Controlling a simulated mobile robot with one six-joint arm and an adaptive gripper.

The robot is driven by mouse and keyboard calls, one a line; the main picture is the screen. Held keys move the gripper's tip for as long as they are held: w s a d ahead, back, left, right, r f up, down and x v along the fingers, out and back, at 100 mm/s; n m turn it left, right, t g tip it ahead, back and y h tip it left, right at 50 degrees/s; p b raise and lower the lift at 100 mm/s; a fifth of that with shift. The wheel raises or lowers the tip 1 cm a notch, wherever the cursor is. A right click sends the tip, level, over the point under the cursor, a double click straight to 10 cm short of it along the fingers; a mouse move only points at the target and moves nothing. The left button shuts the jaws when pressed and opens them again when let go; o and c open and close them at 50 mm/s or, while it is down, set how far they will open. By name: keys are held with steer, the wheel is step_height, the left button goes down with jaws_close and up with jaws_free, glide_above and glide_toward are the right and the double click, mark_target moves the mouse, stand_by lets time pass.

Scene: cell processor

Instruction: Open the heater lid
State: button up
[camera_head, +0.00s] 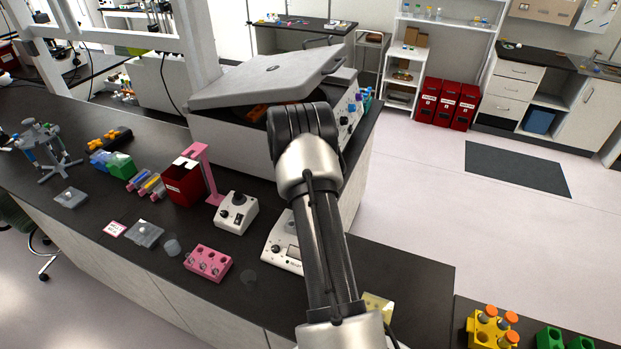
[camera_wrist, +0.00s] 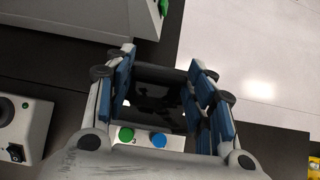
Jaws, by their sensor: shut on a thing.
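The heater (camera_head: 225,130) is a grey box at the back of the dark bench. Its grey lid (camera_head: 265,80) is tilted up partway, and a dark gap shows between lid and box, with something orange (camera_head: 257,113) inside. The lid's handle (camera_head: 336,62) is at its right end. In the head view my arm's wrist is in front of the heater's right part and hides my fingers. In the wrist view my gripper (camera_wrist: 163,72) has blue-padded fingers on both sides of a dark, glossy thing (camera_wrist: 160,100). I cannot tell what that thing is.
A white device with a knob (camera_head: 238,212), a pink rack (camera_head: 208,262), a red box (camera_head: 184,182) and a balance (camera_head: 283,243) stand on the bench, left of my arm. Open floor (camera_head: 440,220) is to the right.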

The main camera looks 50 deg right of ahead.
steer(key=shift+d+r, duration=0.15)
steer(key=shift+d, duration=0.05)
steer(key=o, duration=1.5)
steer(key=shift+a, duration=0.1)
steer(key=v, duration=1.1)
steer(key=shift+a+r, duration=0.25)
steer(key=shift+a, duration=0.05)
